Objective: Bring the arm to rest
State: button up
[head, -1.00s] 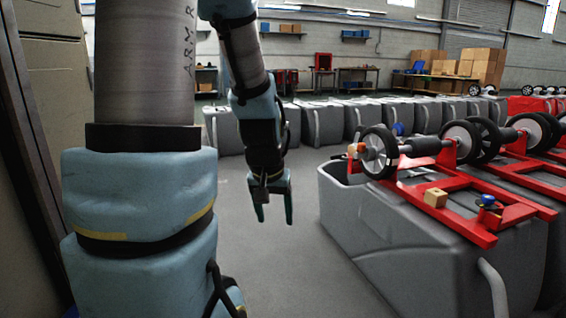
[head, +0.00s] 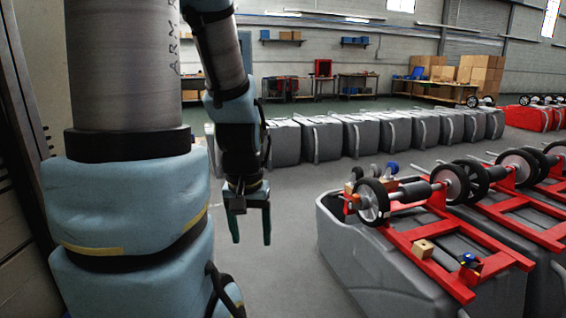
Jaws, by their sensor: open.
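My gripper (head: 251,240) hangs from my arm in the middle left of the head view, its two green fingers pointing down and apart. It is open, with nothing between the fingers. It is over the bare grey floor, to the left of the nearest grey tank and apart from it. My upper arm, with light blue covers, fills the left of the view and hides what is behind it.
A grey tank (head: 350,254) bears a red frame (head: 411,241) with black wheels (head: 371,201), a wooden block (head: 423,249) and a blue-topped part (head: 470,262). A row of grey tanks (head: 327,138) stands behind. Clear floor (head: 293,213) lies between.

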notch_tip(320, 180, up, 16)
jog(key=p, duration=1.3)
jog(key=shift+f, duration=0.25)
jog(key=shift+d, duration=0.1)
